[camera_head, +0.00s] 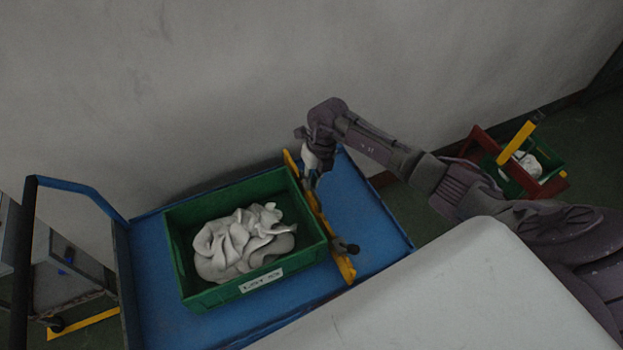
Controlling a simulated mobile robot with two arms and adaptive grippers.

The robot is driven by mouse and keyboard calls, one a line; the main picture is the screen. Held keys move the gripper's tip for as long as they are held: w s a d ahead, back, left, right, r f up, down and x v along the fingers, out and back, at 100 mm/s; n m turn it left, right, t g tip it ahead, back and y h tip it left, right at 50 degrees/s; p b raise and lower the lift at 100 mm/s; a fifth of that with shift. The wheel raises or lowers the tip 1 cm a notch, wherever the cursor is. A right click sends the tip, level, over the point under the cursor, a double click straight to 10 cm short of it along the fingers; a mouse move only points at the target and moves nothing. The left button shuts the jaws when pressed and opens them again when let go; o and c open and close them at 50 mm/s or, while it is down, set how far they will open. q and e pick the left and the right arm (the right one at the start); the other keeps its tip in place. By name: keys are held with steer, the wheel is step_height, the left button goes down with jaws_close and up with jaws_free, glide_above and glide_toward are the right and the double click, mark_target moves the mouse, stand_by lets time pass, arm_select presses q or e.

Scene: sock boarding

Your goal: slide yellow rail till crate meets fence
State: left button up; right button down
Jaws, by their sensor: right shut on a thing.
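The yellow rail (317,211) lies across the blue cart top (362,216), along the right side of the green crate (254,284). The crate holds a heap of pale grey cloth (240,243) and has a white label on its front wall. Rail and crate look very close; I cannot tell whether they touch. My right gripper (311,168) is at the rail's far end, shut on the rail there; its fingers hide the grip. A dark knob (345,247) stands on the rail's near end. A raised edge (121,262), perhaps the fence, runs along the cart's left side, with bare blue surface between it and the crate. My left gripper is out of view.
A blue and black push handle (75,187) rises at the cart's left. A grey wall stands behind the cart. A grey cabinet (65,278) is at far left. Another green crate (515,178) in a red frame with a yellow bar stands at the right. A pale panel covers the lower right.

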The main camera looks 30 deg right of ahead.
stand_by(0.3)
steer(key=a+b, duration=0.1)
steer(key=a, duration=1.6)
steer(key=shift+w+a+b, duration=0.25)
steer(key=shift+w+b, duration=0.05)
steer(key=shift+b, duration=0.1)
steer(key=shift+a+r, duration=0.1)
steer(key=c, duration=1.4)
jaws_free()
steer(key=shift+a, duration=0.1)
steer(key=shift+c, duration=0.2)
steer(key=shift+o, duration=1.2)
steer(key=shift+w+a, duration=0.1)
steer(key=shift+a, duration=0.1)
